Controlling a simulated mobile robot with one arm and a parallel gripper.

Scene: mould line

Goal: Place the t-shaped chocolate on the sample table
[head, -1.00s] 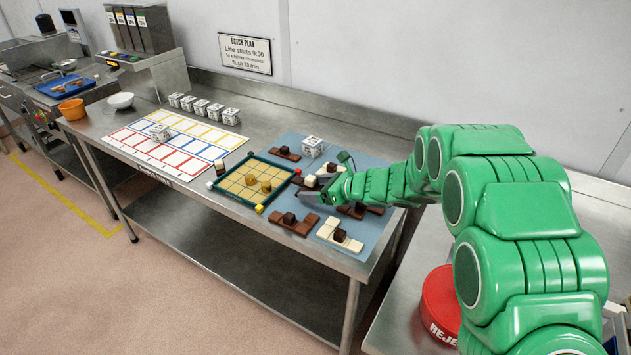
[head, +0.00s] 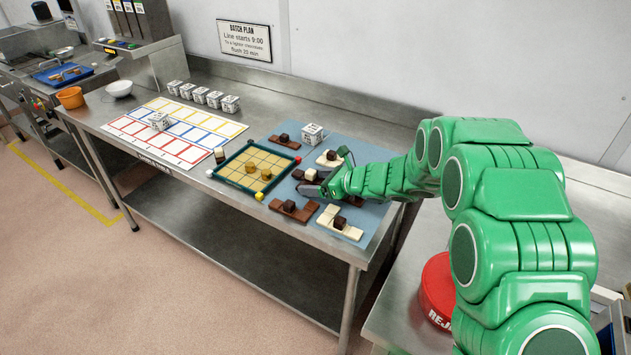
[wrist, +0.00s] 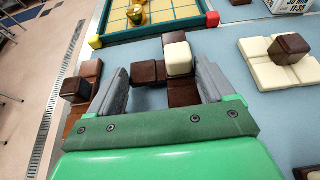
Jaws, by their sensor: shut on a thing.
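A dark brown chocolate piece (wrist: 148,72) of joined blocks lies between my gripper's fingers in the wrist view. A cream cube (wrist: 178,57) sits on top of it; the cube also shows in the head view (head: 310,174). My gripper (wrist: 163,88) is shut on this dark piece, low over a blue mat (head: 278,207). Part of the piece's outline is hidden, so I cannot tell its full shape. Other chocolates lie around: a cream piece (wrist: 267,68) with a dark cube to the right, and a brown piece (wrist: 72,115) with a dark cube to the left.
A green-rimmed yellow tray (head: 232,183) with round gold pieces stands left of the chocolates. Farther left, a coloured grid sheet (head: 180,148) has a printed cube on it. More printed cubes (head: 214,99) line the back. A red reject bin (head: 437,285) is at lower right.

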